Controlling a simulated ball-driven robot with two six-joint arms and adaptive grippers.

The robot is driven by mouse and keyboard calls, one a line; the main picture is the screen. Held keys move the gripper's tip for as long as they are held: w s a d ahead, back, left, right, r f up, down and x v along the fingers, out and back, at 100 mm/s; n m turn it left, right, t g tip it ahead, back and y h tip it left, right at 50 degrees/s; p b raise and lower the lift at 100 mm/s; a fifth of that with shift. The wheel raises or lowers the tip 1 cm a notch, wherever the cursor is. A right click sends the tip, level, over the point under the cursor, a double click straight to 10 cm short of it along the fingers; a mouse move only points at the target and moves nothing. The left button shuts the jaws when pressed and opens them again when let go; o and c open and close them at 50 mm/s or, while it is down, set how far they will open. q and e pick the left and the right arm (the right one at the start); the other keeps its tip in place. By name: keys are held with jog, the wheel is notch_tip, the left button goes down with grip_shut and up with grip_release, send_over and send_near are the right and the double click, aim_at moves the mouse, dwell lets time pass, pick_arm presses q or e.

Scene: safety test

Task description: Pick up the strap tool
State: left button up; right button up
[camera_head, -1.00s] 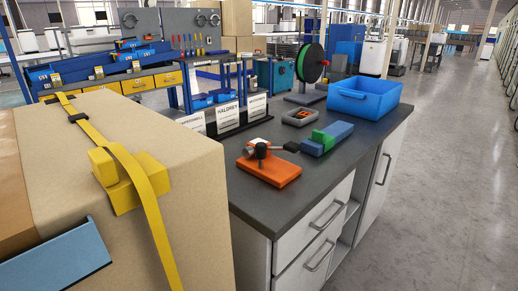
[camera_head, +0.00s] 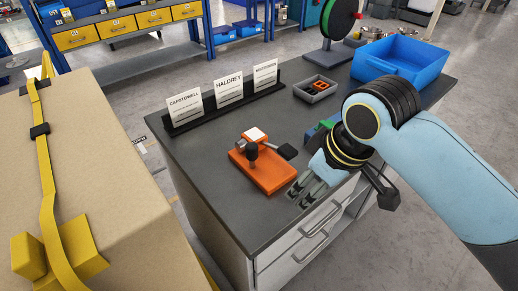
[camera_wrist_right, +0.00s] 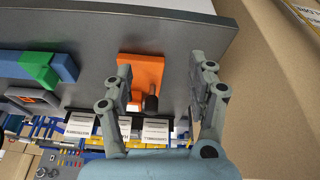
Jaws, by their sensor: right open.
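An orange tool (camera_head: 264,172) with a black knob and a lever lies on the dark worktop; I take it for the strap tool. It also shows in the right wrist view (camera_wrist_right: 142,72), where the left finger overlaps it. A blue and green block (camera_head: 317,133) lies behind my right gripper, which partly hides it; it also shows in the right wrist view (camera_wrist_right: 40,68). My right gripper (camera_head: 302,190) is open and empty, its fingers just right of the orange tool in the head view. Its spread fingers show in the right wrist view (camera_wrist_right: 160,72). My left gripper is not in view.
A large carton (camera_head: 110,140) with a yellow strap (camera_head: 45,180) stands at the left. On the worktop (camera_head: 205,165) are a name card holder (camera_head: 222,108), a grey tray (camera_head: 316,89), a spool stand (camera_head: 328,62) and a blue bin (camera_head: 402,58). The worktop's near left part is clear.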

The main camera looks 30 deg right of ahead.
aim_at(253, 145)
jog(key=w+r+n+y, duration=0.2)
jog(key=w+r+n, duration=0.25)
jog(key=w, duration=0.85)
jog(key=shift+m, duration=0.35)
jog(key=f, duration=0.1)
jog(key=w+f, duration=0.2)
jog(key=shift+w+a+f, duration=0.25)
jog(key=shift+a+f, duration=0.1)
jog(key=shift+a, duration=0.05)
jog(key=shift+w+x, duration=0.2)
jog(key=shift+x, duration=1.35)
jog(key=shift+w+x, duration=0.2)
jog(key=shift+x, duration=1.4)
jog(key=shift+r, duration=0.15)
grip_shut()
